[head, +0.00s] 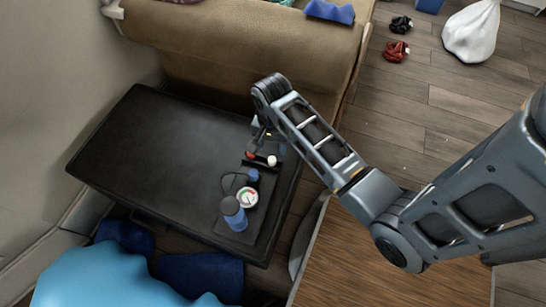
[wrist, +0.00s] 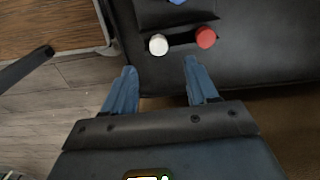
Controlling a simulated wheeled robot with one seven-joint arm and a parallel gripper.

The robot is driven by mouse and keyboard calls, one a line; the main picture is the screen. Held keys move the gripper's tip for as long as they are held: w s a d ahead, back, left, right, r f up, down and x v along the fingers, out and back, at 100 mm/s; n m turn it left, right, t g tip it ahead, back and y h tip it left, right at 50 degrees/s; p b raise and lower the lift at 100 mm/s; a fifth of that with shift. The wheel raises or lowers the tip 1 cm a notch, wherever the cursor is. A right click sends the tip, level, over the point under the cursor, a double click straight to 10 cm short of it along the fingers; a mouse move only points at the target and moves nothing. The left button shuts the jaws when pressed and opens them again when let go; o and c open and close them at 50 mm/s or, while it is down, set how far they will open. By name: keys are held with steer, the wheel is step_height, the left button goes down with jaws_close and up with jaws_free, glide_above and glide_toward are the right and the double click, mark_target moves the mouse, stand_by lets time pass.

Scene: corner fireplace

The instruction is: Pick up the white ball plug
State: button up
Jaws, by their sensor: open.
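The white ball plug (head: 272,160) sits in a dark holder near the right edge of the black table, close beside a red ball plug (head: 250,155). In the wrist view the white ball plug (wrist: 158,44) is just beyond the fingertips, roughly in line with the gap between them. The red one (wrist: 206,38) is to its right, beyond the right finger. My gripper (wrist: 160,68) is open and empty. In the head view my gripper (head: 266,138) is over the holder, partly hidden by my arm.
The black table (head: 150,150) is mostly bare on its left. A blue cylinder (head: 234,213), a round gauge (head: 247,197) and a blue knob (head: 253,175) stand near the plugs. A tan sofa (head: 230,45) is behind. A white bag (head: 472,30) lies on the floor.

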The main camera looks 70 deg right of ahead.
mark_target(272, 159)
steer(key=f, duration=0.3)
steer(key=f+b, duration=0.1)
steer(key=f, duration=0.2)
steer(key=shift+s+a+f, duration=0.1)
steer(key=shift+a+f, duration=0.1)
steer(key=shift+f, duration=0.1)
steer(key=shift+c, duration=0.3)
jaws_close()
steer(key=shift+r, duration=0.1)
